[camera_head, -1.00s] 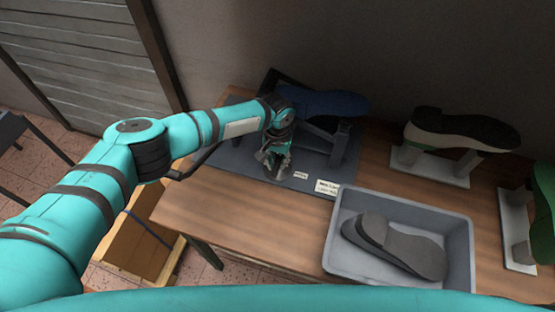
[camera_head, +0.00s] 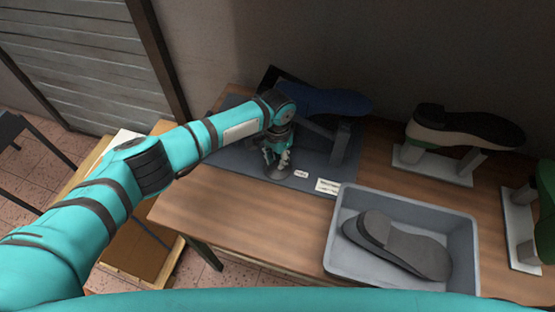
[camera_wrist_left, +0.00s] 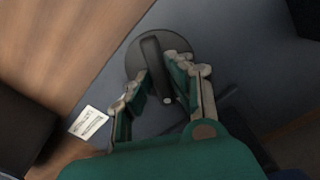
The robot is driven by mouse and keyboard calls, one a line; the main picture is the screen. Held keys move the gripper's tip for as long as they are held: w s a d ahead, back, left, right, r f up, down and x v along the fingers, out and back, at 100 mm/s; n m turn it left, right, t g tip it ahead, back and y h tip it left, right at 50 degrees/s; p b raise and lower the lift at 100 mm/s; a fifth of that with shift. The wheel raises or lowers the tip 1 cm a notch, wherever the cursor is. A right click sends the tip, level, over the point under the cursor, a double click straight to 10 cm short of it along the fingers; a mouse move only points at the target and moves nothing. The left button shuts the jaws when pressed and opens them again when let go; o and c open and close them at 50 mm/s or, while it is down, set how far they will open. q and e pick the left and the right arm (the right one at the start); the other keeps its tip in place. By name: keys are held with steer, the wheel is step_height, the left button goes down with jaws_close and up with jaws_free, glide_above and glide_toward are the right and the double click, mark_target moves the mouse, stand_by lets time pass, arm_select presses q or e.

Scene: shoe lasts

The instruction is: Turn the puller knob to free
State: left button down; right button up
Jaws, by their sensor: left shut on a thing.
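The puller knob (camera_wrist_left: 153,57) shows in the left wrist view as a dark round disc with a raised bar across it, on a grey-blue base plate. My left gripper (camera_wrist_left: 166,88) is shut on the knob's bar, one finger on each side. In the head view my left gripper (camera_head: 277,158) points down at the plate (camera_head: 240,150) and largely hides the knob. A blue last or shoe (camera_head: 325,100) sits upside down on the stand behind it. My right gripper is not in view.
Labels (camera_head: 327,187) lie at the plate's front edge. A grey bin (camera_head: 345,262) with loose soles (camera_head: 395,247) stands to the right. A dark-soled shoe (camera_head: 465,125) is on a stand farther right. Bare wooden tabletop (camera_head: 230,215) lies in front.

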mark_target(277, 161)
arm_select(q)
steer(key=m+b, duration=0.1)
steer(key=m, duration=0.5)
steer(key=shift+m, duration=0.3)
steer(key=m, duration=0.5)
steer(key=shift+b, duration=0.3)
steer(key=shift+r+m, duration=0.1)
steer(key=shift+m, duration=0.3)
steer(key=c, duration=1.2)
jaws_free()
steer(key=shift+r, duration=0.1)
step_height(277, 161, up, 12)
steer(key=shift+f, duration=0.15)
